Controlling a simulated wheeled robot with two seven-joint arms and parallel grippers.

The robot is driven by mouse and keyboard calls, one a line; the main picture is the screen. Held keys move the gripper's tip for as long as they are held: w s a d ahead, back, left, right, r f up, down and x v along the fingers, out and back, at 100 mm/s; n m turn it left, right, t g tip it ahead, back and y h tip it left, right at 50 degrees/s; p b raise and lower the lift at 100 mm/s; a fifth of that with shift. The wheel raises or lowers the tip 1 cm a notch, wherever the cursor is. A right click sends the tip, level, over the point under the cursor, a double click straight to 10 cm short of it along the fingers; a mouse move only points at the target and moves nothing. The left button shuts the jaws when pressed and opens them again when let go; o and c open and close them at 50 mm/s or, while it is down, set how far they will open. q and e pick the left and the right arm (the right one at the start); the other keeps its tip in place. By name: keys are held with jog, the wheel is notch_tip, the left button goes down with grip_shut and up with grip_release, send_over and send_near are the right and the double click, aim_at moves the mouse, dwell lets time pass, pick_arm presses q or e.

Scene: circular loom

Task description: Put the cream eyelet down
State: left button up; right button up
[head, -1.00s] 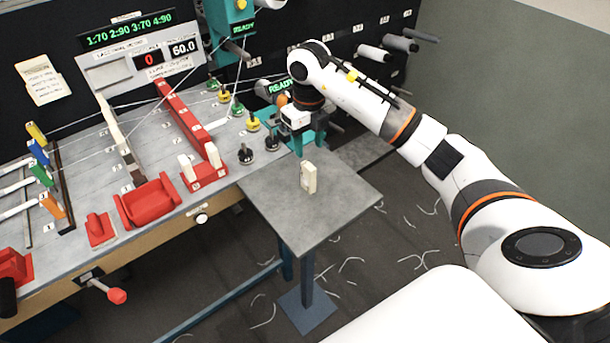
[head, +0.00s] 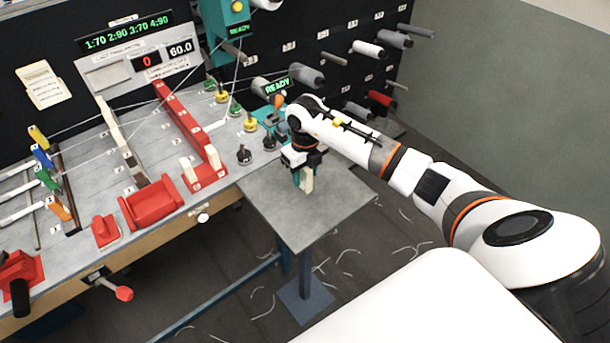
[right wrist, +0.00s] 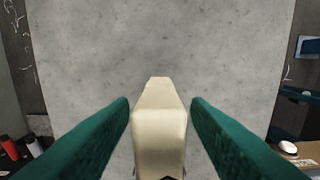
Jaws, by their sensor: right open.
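The cream eyelet (head: 307,181), a small pale block, stands upright on the small grey side table (head: 300,217). My right gripper (head: 303,183) is lowered over it from above and hides its upper part in the head view. In the right wrist view the eyelet (right wrist: 160,125) lies between the two green fingers of the open gripper (right wrist: 160,120), with a gap on each side. My left gripper is not in view.
The grey loom bench, with red holders (head: 150,205) and dark-based pegs (head: 244,154), lies to the left of the side table. Spools (head: 368,49) stick out from the black back panel. The side table's front is clear. White thread scraps lie on the floor.

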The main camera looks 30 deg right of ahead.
grip_shut()
